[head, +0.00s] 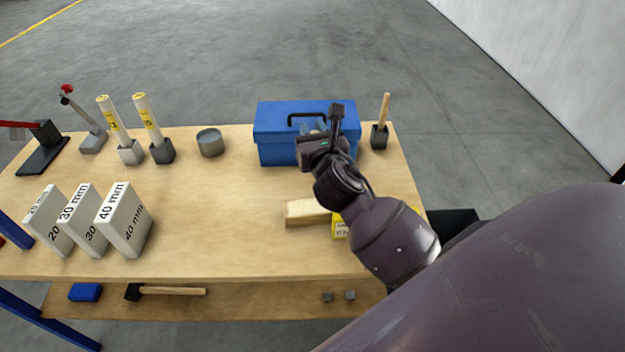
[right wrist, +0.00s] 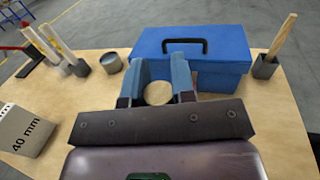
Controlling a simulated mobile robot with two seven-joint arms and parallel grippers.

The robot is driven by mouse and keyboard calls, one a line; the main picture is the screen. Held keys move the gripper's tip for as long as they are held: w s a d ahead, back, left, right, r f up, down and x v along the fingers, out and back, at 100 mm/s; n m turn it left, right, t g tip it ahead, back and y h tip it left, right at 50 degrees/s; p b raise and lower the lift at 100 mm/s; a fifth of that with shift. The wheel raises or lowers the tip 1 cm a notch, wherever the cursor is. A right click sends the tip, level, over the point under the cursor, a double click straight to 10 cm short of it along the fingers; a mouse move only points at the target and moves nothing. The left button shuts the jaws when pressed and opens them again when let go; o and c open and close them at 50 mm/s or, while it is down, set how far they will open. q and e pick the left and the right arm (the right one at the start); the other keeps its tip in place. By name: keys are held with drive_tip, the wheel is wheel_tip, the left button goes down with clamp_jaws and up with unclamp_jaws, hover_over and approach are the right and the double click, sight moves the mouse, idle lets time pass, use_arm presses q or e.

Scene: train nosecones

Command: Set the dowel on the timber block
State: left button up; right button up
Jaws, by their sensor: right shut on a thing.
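My right gripper (head: 315,130) is above the table in front of the blue toolbox. In the right wrist view the right gripper (right wrist: 160,85) has its two fingers around a round, light wooden end, which I take to be the dowel (right wrist: 157,94). The rest of the dowel is hidden by the gripper. The timber block (head: 305,212), a pale wooden piece, lies on the table below and nearer than the gripper. My right arm covers its right end, and a yellow label shows beside it. My left gripper is not in view.
The blue toolbox (head: 275,130) stands behind the gripper. A stick in a dark holder (head: 379,136) is right of it. A grey tin (head: 210,142), two tubes in holders and white size blocks (head: 125,220) stand left. The middle of the table is clear.

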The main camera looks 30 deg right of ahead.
wheel_tip(320, 180, down, 13)
drive_tip(key=b, duration=0.3)
drive_tip(key=shift+f+b, duration=0.4)
drive_tip(key=shift+f, duration=0.05)
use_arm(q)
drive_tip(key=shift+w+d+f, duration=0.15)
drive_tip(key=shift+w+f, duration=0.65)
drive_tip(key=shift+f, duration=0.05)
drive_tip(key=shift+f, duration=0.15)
use_arm(e)
drive_tip(key=shift+f, duration=0.2)
drive_tip(key=o, duration=0.9)
drive_tip(key=shift+r, duration=0.1)
